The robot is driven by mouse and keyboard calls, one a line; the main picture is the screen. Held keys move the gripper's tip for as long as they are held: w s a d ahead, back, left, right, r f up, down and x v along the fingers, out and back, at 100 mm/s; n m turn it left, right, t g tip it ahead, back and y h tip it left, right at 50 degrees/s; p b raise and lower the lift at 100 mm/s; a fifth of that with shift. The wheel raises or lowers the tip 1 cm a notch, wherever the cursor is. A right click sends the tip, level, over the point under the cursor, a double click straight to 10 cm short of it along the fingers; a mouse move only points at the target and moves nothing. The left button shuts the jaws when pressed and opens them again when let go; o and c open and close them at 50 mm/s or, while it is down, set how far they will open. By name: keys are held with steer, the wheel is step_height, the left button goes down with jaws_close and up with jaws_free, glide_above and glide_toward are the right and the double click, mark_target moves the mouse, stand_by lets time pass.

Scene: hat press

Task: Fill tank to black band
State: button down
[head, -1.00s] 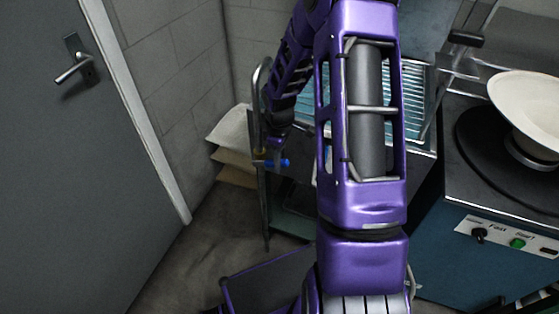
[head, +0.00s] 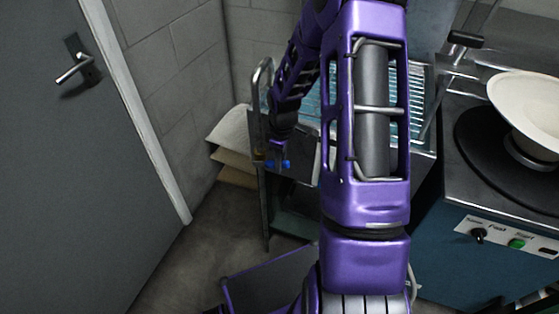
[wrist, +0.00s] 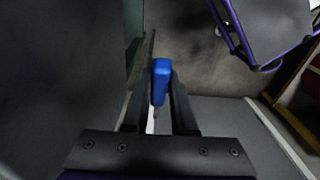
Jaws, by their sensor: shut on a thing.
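A blue-sided press (head: 500,225) with knobs and a pale hat shape (head: 520,100) stands at the right. A grey door (head: 70,180) is at the left. Stacked sheets (head: 231,140) lie against the wall behind the pipe. Bare floor (head: 190,255) shows in front of the door.

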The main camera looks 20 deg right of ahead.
steer(key=shift+s+d+f+t+y+p, duration=0.15)
steer(key=shift+s+f+t+y+p, duration=0.05)
steer(key=shift+f+t+y, duration=0.25)
steer(key=shift+s+d+f+t+y+p, duration=0.15)
steer(key=shift+f+t+y+p, duration=0.05)
steer(key=shift+f+t+y, duration=0.2)
steer(key=shift+s+f+t+y, duration=0.1)
steer(key=shift+f+t+y, duration=0.65)
steer(key=shift+f, duration=0.1)
steer(key=c, duration=0.7)
jaws_free()
steer(key=shift+r, duration=0.15)
steer(key=p+v, duration=0.4)
steer(key=v, duration=1.3)
steer(key=shift+r+p, duration=0.1)
steer(key=shift+p, duration=0.3)
